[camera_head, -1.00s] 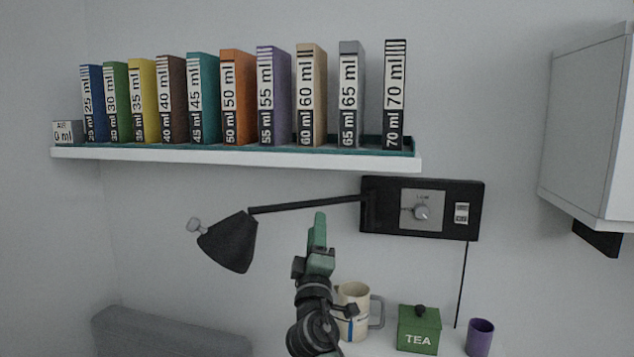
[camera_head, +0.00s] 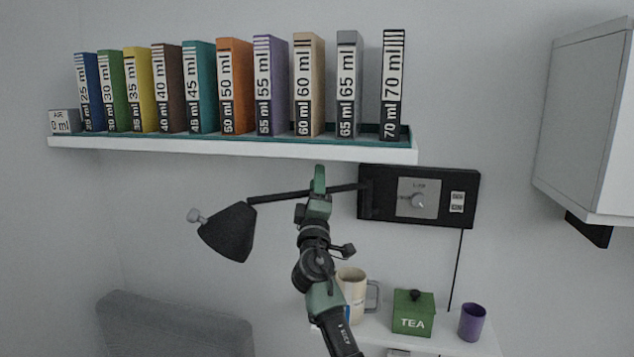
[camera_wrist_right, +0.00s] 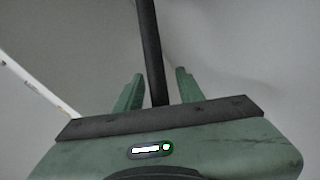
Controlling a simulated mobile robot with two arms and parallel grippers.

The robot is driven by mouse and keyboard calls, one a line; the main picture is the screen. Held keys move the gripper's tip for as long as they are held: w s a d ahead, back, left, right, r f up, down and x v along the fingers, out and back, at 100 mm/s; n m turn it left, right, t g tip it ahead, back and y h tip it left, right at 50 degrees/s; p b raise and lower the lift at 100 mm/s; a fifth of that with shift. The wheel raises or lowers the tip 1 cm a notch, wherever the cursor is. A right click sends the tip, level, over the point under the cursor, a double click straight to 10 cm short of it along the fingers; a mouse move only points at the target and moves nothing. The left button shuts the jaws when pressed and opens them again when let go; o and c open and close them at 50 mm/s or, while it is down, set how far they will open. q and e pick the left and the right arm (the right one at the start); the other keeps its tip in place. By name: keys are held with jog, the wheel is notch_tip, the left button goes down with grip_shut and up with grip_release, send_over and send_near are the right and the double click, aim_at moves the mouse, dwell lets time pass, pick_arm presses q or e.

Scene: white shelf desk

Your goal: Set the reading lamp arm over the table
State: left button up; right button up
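The reading lamp has a black conical shade (camera_head: 228,233) with a grey knob (camera_head: 195,215) at its left. Its thin black lamp arm (camera_head: 278,196) runs right to a black wall panel (camera_head: 376,212) below the shelf. My right gripper (camera_head: 319,180) points up at the middle of the lamp arm and covers a short part of it. In the right wrist view the lamp arm (camera_wrist_right: 149,50) passes between the two green fingers of this gripper (camera_wrist_right: 158,90), with a gap on each side. The fingers are apart. My left gripper is not in view.
A white shelf (camera_head: 230,149) with several labelled binders hangs just above the right gripper. Below are a cream jug (camera_head: 352,292), a green TEA box (camera_head: 413,313) and a purple cup (camera_head: 472,322) on a white table. A white cabinet (camera_head: 585,120) is at right.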

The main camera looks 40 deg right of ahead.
grip_shut()
jog(key=shift+f, duration=0.2)
dwell(1.1)
